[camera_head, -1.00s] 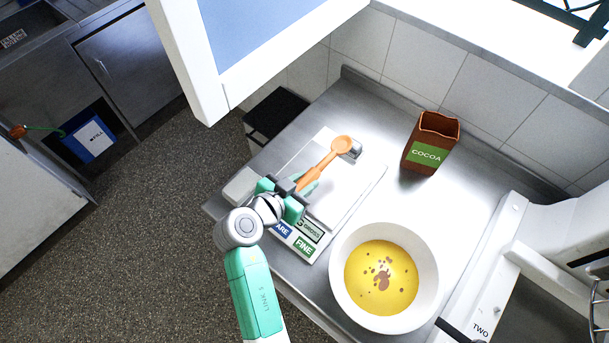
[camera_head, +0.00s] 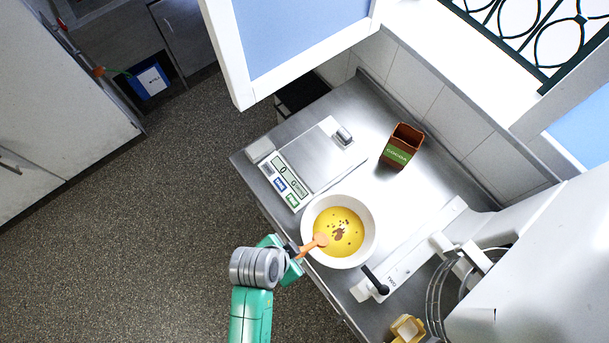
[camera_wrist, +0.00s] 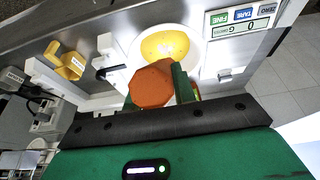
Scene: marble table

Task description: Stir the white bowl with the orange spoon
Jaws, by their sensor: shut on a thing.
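The white bowl (camera_head: 367,215) stands on the steel counter and holds a yellow mixture with brown specks. My gripper (camera_head: 293,252) is at the bowl's lower left, outside the rim, shut on the handle of the orange spoon (camera_head: 318,241). In the head view the spoon's head overlaps the bowl's left inner side; I cannot tell whether it touches the mixture. In the wrist view the spoon (camera_wrist: 152,86) shows large between the fingers, with the bowl (camera_wrist: 196,45) behind it and partly hidden.
A scale (camera_head: 318,160) with a small metal weight (camera_head: 344,135) stands beyond the bowl. A brown cocoa box (camera_head: 401,148) is at the back right. A white machine base (camera_head: 420,252) with a black lever (camera_head: 375,279) is right of the bowl. A yellow object (camera_head: 407,328) lies at the lower right.

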